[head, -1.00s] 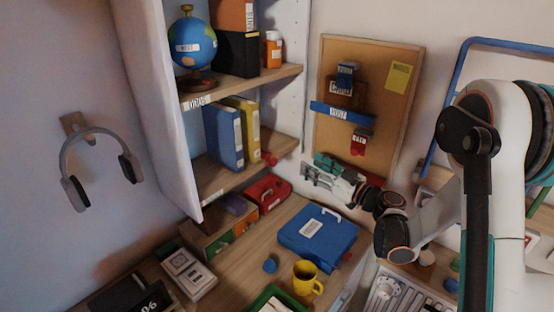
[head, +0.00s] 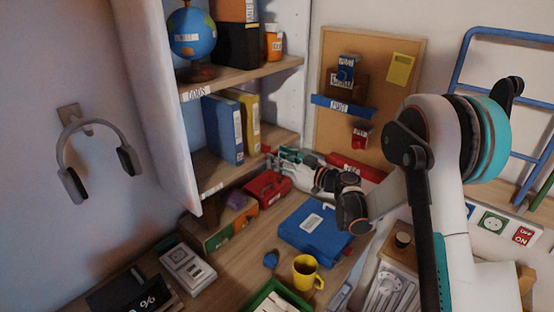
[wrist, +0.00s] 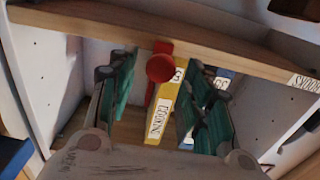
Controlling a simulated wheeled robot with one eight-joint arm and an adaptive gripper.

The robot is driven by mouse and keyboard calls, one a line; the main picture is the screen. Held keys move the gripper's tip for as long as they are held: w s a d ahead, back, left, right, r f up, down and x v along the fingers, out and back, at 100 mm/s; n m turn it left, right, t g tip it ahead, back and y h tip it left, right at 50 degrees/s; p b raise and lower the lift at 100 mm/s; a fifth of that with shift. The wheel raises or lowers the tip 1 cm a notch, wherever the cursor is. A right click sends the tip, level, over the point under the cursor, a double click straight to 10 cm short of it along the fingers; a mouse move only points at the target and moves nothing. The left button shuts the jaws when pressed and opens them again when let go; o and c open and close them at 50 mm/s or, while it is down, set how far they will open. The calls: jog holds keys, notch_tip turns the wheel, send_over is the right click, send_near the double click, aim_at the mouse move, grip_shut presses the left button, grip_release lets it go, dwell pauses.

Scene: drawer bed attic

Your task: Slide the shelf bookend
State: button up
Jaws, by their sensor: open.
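The red bookend with a round knob (wrist: 160,70) stands on the lower shelf, against a yellow book labelled COOKING (wrist: 158,118). In the wrist view the knob lies between the teal fingers of my open gripper (wrist: 162,92), with visible space on both sides. In the head view my gripper (head: 280,157) is at the right end of the lower shelf (head: 212,172) and hides most of the bookend; only a bit of red shows. The yellow book (head: 251,122) and a blue book (head: 223,130) stand upright to its left.
Below are a red case (head: 268,187), a blue case (head: 315,230) and a yellow mug (head: 306,272) on the desk. The shelf's side panel (head: 157,100) bounds the left.

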jog(key=shift+w+a, duration=0.45)
jog(key=shift+a, duration=0.15)
jog(key=shift+c, duration=0.6)
grip_shut()
jog(key=w+d, duration=0.7)
jog(key=w, duration=0.2)
jog(key=shift+w+d+b, duration=0.2)
jog(key=shift+b, duration=0.15)
jog(key=shift+o, duration=0.6)
grip_release()
